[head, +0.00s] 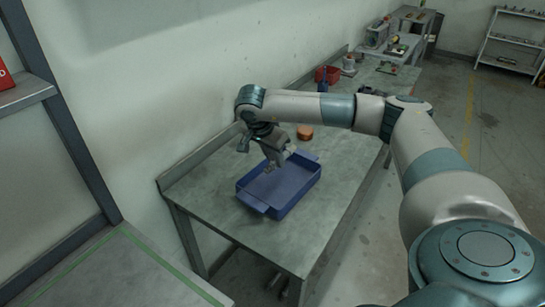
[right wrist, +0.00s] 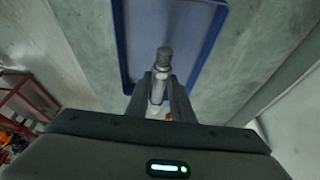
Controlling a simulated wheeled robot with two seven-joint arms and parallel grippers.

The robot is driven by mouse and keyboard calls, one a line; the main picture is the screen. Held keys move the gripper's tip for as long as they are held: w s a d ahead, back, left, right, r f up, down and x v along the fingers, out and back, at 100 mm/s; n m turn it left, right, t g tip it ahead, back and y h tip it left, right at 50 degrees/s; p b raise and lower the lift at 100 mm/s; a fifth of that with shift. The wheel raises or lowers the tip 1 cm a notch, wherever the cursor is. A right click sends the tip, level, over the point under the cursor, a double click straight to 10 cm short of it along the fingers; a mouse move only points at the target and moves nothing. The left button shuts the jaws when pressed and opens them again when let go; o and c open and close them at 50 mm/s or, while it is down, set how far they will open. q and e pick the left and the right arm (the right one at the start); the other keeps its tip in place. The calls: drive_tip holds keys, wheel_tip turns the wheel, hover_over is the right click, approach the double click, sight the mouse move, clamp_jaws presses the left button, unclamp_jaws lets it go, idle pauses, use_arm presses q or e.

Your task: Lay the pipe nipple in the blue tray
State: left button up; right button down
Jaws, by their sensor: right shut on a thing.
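The blue tray (head: 283,192) sits on the near end of the grey workbench in the head view. My right gripper (head: 273,163) is over the tray, pointing down. In the right wrist view the right gripper (right wrist: 160,96) is shut on the pipe nipple (right wrist: 163,60), a grey metal piece with a darker ribbed end sticking out past the fingertips. The blue tray (right wrist: 211,42) shows beyond it, with its floor under the nipple. I cannot tell whether the nipple touches the tray. My left gripper is not in view.
An orange round object (head: 305,132) stands on the workbench (head: 215,200) behind the tray. A red bin (head: 328,74) and other items stand farther back. A wall runs along the bench's left side. The bench in front of the tray is clear.

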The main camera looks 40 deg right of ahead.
drive_tip(key=shift+f, duration=0.1)
drive_tip(key=b, duration=0.5)
approach(278, 186)
drive_tip(key=shift+x, duration=2.45)
drive_tip(key=shift+s, duration=0.1)
drive_tip(key=c, duration=1.5)
unclamp_jaws()
drive_tip(key=shift+o, duration=0.2)
